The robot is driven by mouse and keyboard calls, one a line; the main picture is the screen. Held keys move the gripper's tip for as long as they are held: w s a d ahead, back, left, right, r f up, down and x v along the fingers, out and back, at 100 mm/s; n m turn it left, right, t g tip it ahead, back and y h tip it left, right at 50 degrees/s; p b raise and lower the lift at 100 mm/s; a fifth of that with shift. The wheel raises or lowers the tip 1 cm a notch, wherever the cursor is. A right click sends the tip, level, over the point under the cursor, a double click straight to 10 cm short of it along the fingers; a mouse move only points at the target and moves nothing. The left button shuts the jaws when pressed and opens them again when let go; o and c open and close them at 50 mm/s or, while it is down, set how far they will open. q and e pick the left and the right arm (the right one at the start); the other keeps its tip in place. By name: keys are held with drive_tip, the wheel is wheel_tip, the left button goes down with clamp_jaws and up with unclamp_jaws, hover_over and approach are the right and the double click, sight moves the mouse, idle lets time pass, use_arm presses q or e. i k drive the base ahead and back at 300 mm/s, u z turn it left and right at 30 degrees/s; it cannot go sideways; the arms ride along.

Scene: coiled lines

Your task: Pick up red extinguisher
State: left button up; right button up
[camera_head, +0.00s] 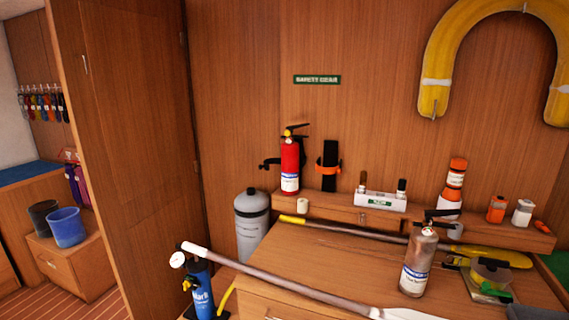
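The red extinguisher (290,167) stands upright against the wooden back wall, at the rear left of the raised shelf behind the bench. It has a black and yellow handle on top and a white label low on its body. A dark bracket shows beside it on the left. Its base is at the shelf's level; I cannot tell whether it rests there or hangs in the bracket. Neither of my grippers shows in the head view.
A silver extinguisher (418,262) stands on the bench top (330,258). A long paddle (290,283) crosses the bench's front. A black bracket with an orange strap (328,168) is right of the red extinguisher. A grey cylinder (251,225) and blue pump (200,290) stand at left.

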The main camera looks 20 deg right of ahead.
sight(290, 148)
drive_tip(key=i, duration=0.9)
drive_tip(key=z, duration=1.85)
